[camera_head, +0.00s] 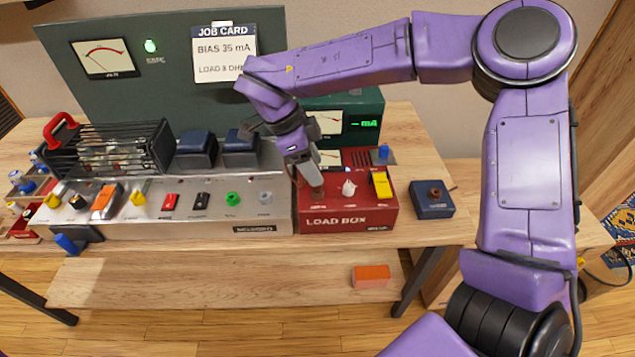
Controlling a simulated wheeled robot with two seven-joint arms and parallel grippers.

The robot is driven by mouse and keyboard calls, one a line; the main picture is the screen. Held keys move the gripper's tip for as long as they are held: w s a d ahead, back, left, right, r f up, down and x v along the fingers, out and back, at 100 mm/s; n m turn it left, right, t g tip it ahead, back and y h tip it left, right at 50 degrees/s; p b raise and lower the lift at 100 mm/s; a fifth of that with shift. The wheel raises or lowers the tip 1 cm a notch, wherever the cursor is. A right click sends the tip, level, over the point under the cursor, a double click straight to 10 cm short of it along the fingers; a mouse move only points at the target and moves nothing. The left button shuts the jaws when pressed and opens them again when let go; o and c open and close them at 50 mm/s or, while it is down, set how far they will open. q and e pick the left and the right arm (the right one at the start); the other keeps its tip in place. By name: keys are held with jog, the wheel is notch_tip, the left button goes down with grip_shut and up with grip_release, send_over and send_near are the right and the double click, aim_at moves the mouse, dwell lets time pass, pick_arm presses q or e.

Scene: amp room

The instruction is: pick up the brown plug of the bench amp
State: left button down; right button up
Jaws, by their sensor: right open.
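The bench amp (190,217) is a long silver chassis with a black tube cage and two dark blue transformer blocks on top. The red load box (345,219) stands against its right end. My right gripper (312,178) is open and points down over the left part of the load box top. A small brown piece (317,191) shows at its fingertips, partly hidden; I cannot tell whether this is the brown plug or whether the fingers touch it. Another brown round piece (434,192) sits on a dark blue block (433,208) right of the load box. My left gripper is out of view.
A white knob (348,188) and a yellow block (381,184) stand on the load box near the gripper. A green meter (343,120) reading mA is behind. A job card (224,53) hangs on the back panel. An orange block (370,276) lies on the lower shelf.

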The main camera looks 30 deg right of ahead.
jog(key=x, duration=0.3)
jog(key=shift+w+a+f, duration=0.2)
jog(key=shift+f, duration=0.05)
jog(key=shift+s+d+f, duration=0.2)
jog(key=shift+s, duration=0.1)
grip_shut()
